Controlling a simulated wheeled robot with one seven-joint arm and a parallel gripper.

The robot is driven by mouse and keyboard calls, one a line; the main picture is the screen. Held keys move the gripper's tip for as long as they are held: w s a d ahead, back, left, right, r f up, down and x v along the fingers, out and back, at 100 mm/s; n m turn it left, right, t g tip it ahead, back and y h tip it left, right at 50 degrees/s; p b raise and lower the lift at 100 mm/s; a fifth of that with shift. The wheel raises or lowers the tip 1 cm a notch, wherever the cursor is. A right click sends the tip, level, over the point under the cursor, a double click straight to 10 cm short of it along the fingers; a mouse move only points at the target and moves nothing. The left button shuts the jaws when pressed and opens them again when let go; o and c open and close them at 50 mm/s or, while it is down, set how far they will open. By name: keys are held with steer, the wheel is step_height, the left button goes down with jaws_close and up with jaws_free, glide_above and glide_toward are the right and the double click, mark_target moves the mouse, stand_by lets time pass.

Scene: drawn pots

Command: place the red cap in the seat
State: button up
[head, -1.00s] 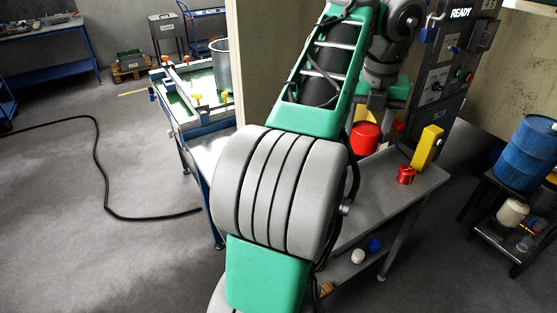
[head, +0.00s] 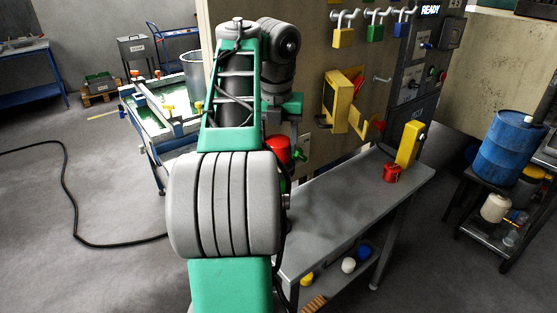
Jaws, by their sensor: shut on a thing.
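The red cap (head: 278,150) is a rounded red piece below the end of my arm, partly hidden by the arm. My gripper (head: 283,133) is shut on it and holds it near the left end of the grey bench; its fingers are mostly hidden. I cannot make out the seat for certain. An open yellow box (head: 340,98) with its door swung out is on the wall panel, right of my gripper.
A small red can-like piece (head: 391,173) and a yellow upright block (head: 409,145) stand at the bench's (head: 340,200) right end. Padlocks (head: 375,33) hang on hooks above. A blue drum (head: 512,140) is at right. The bench's middle is clear.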

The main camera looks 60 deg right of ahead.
step_height(320, 180, down, 3)
steer(key=shift+r+b, duration=0.1)
steer(key=shift+b, duration=0.65)
steer(key=shift+r, duration=0.15)
steer(key=o, duration=1.3)
steer(key=shift+o, duration=0.2)
